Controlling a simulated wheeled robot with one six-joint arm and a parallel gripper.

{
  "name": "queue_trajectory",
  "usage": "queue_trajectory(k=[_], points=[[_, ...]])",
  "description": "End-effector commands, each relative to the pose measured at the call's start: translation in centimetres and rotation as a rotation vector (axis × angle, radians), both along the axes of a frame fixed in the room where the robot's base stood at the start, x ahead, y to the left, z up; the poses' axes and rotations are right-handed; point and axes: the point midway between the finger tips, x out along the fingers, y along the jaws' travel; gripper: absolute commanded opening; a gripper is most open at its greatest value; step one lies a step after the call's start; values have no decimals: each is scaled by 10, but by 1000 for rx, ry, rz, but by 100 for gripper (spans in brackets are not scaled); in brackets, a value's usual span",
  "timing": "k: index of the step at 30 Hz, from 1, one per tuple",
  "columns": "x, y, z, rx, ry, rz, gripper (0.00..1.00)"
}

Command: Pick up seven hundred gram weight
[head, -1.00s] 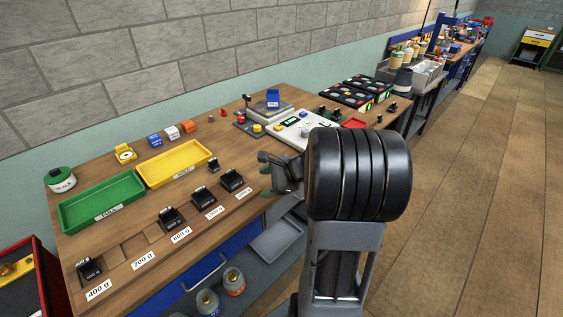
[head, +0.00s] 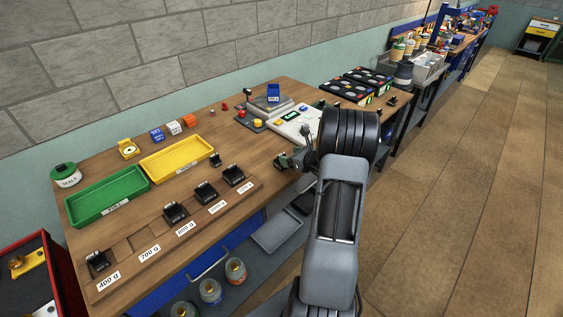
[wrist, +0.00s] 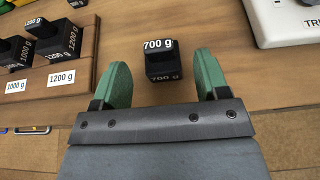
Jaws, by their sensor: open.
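The seven hundred gram weight (wrist: 160,65) is a small black block with a grip on top and "700 g" in white. It stands on the wooden bench in the wrist view. My gripper (wrist: 159,62) is open, with one green finger on each side of the weight and visible gaps between. The 700 g slot (head: 145,240) in the wooden rack is empty.
The rack holds other black weights, including the 1200 g weight (wrist: 62,42), left of my gripper. Green (head: 76,212) and yellow (head: 145,171) trays stand farther left. The bench around the weight is clear.

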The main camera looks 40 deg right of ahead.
Motion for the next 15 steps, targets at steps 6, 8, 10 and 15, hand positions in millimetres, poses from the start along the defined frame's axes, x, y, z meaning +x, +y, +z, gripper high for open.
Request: queue_trajectory(k=[6,8,10,15], points=[[16,5,-6,1,2,4,68],[24,7,-9,2,2,2,68],[32,9,-13,1,2,3,68],[46,11,-20,0,1,2,68]])
